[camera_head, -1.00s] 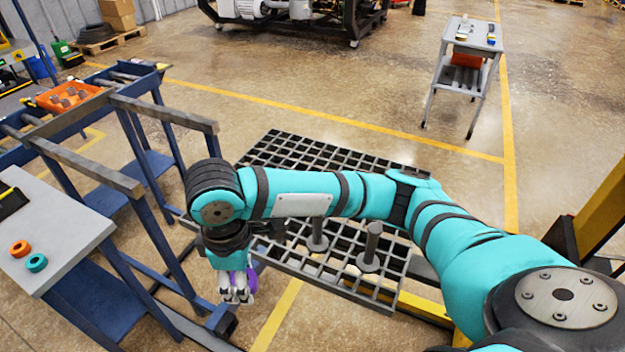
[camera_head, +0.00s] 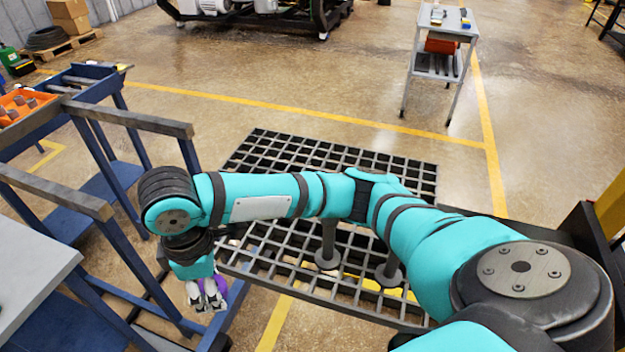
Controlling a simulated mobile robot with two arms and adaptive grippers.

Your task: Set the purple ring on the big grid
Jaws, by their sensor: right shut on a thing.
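My right gripper (camera_head: 208,297) hangs at the lower left of the head view, shut on the purple ring (camera_head: 218,287). Only part of the ring shows behind the fingers. The big grid (camera_head: 288,147) is a dark metal lattice in the middle of the view. The gripper and ring appear just left of its near left corner, apart from it in the picture. My right arm crosses over the grid and hides part of it. Two grey posts with round bases, one at the middle (camera_head: 328,245) and one further right (camera_head: 391,268), stand on the grid's near part. My left gripper is not in view.
A grey-topped table (camera_head: 28,262) and blue racks with grey rails (camera_head: 130,117) stand close on the left. An orange bin (camera_head: 25,118) with dark parts sits on the rack. A grey cart (camera_head: 440,50) stands far off. The floor behind the grid is clear.

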